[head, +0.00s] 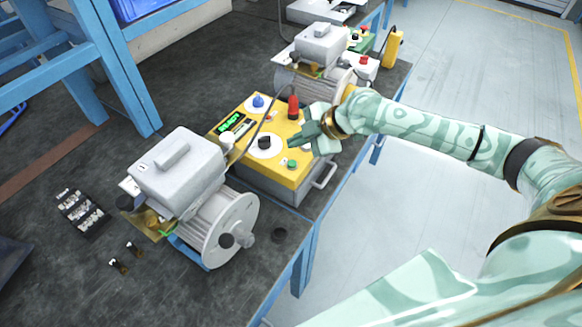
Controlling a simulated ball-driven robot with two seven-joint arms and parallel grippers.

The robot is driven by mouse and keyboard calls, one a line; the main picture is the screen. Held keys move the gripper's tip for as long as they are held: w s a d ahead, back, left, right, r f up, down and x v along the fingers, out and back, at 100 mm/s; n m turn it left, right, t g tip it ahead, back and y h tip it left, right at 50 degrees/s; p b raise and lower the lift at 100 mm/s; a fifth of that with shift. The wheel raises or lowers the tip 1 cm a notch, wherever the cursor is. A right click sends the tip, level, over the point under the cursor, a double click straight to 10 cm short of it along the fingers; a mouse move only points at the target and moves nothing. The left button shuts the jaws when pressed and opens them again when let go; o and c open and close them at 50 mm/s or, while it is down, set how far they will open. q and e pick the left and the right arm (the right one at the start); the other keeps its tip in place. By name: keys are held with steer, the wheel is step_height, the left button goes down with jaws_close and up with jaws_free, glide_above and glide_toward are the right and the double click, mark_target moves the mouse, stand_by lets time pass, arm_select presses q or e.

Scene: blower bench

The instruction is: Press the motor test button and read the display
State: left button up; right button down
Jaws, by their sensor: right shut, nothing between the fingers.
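The yellow test box (238,158) stands on the dark bench near the front edge. Its small green-lit display (236,122) is on the left of the top; the text is too small to read. A green button (291,163) sits near the front right corner of the top. A black knob (265,143) on a white dial, a blue knob (258,101) and a red lamp-like part (293,105) are also on top. My right gripper (293,143) is shut and empty over the box's right side, hiding part of a white dial. Contact cannot be told. My left gripper is not in view.
A grey blower motor (177,170) stands left of the box and another (320,46) behind it. A cable runs over the box. A black tray of small parts (82,213) lies at left. Blue frame posts (118,72) rise behind.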

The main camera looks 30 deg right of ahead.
mark_target(296, 167)
step_height(296, 167, down, 4)
steer(key=shift+b, duration=1.05)
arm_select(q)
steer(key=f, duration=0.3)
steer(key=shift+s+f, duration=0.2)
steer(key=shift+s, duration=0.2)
arm_select(e)
steer(key=shift+f, duration=0.35)
steer(key=shift+f, duration=0.4)
arm_select(q)
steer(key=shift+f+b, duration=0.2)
steer(key=shift+b, duration=0.15)
arm_select(e)
steer(key=shift+f, duration=0.4)
stand_by(0.5)
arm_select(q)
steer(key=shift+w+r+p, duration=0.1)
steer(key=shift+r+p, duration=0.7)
arm_select(e)
steer(key=shift+r, duration=0.85)
